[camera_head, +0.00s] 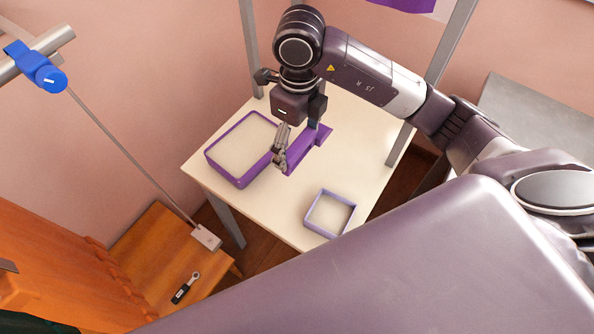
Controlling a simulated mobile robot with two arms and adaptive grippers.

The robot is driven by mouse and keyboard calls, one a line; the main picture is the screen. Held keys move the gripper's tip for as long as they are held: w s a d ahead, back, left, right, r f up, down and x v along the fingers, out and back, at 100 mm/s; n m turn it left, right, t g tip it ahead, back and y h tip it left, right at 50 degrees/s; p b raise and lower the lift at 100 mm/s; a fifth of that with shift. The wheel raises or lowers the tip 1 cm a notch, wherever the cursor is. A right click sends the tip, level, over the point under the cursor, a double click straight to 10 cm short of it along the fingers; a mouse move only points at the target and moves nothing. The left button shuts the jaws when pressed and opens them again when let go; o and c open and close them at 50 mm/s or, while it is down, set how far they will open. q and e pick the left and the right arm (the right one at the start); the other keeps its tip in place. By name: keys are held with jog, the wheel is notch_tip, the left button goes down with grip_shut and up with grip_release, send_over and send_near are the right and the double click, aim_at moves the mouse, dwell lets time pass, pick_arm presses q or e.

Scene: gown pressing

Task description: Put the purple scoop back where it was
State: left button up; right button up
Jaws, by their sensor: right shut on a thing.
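The purple scoop (307,152) is at my right gripper (281,160), over the middle of the white table. My right gripper is shut on the scoop and hides part of it. The scoop is just right of a larger purple-rimmed tray (216,172). I cannot tell whether the scoop touches the table. My left gripper is not in view.
A smaller pale purple square frame (329,213) lies near the table's front edge. The white table (366,133) is bare at the right. A wooden stand (150,250) at lower left holds a black-handled tool (185,288). A grey surface (535,120) stands at the right.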

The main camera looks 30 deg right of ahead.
notch_tip(320, 180, down, 12)
jog(key=shift+f+p, duration=0.15)
jog(key=shift+p, duration=0.9)
jog(key=shift+f, duration=0.3)
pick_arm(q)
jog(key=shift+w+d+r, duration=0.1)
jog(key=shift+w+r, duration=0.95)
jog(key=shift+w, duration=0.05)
pick_arm(e)
jog(key=shift+w, duration=0.1)
jog(key=shift+f, duration=0.15)
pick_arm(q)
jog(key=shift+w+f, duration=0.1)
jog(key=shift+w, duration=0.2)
pick_arm(e)
jog(key=o, duration=1.5)
jog(key=shift+o, duration=0.2)
